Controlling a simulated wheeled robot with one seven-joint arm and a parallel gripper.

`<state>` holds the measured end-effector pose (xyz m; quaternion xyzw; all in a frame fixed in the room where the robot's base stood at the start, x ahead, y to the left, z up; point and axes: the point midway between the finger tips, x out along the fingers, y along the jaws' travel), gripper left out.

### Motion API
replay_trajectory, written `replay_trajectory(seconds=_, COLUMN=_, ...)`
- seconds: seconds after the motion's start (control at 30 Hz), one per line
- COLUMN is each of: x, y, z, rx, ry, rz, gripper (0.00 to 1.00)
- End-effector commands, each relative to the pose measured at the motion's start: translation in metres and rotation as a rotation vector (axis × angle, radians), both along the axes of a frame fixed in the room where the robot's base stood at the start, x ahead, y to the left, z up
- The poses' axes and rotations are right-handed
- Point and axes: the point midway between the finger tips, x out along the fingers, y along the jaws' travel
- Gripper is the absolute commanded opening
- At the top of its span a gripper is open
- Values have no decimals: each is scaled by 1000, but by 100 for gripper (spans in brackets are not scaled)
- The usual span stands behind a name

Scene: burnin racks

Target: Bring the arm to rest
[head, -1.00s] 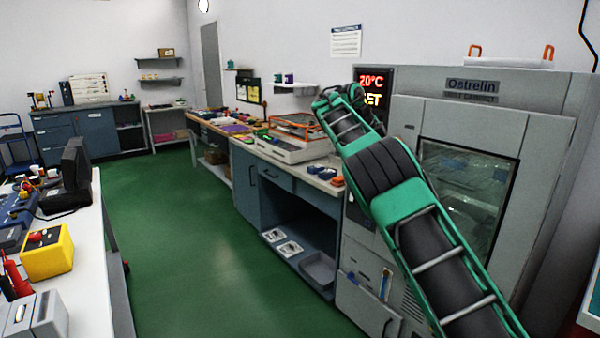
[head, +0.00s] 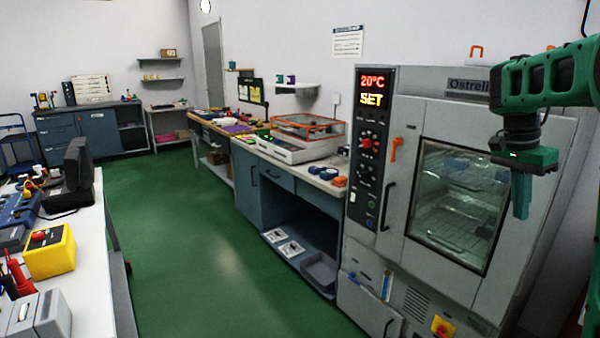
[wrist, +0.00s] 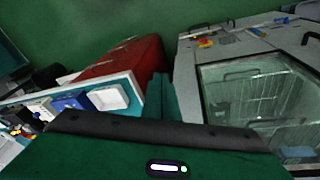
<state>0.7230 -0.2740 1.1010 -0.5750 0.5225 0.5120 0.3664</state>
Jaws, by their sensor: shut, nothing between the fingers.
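My gripper (head: 521,197) hangs at the right of the head view, with its green fingers together and pointing down. Nothing shows between them. In the wrist view, the shut fingers (wrist: 159,95) show at the middle, with the oven's glass door (wrist: 255,95) to the right.
The oven door is shut; its panel (head: 372,150) reads 20°C and SET. A bench (head: 275,185) with trays runs along the right. A white table (head: 85,240) with a yellow box (head: 50,254) stands at left. The green floor (head: 190,250) between is clear.

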Motion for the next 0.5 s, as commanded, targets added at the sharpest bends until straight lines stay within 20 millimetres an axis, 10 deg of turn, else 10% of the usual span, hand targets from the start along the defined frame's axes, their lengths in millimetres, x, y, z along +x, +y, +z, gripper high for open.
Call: replay_trajectory(seconds=0.5, x=-213, y=46, z=-71, rx=204, ry=36, rz=527, gripper=0)
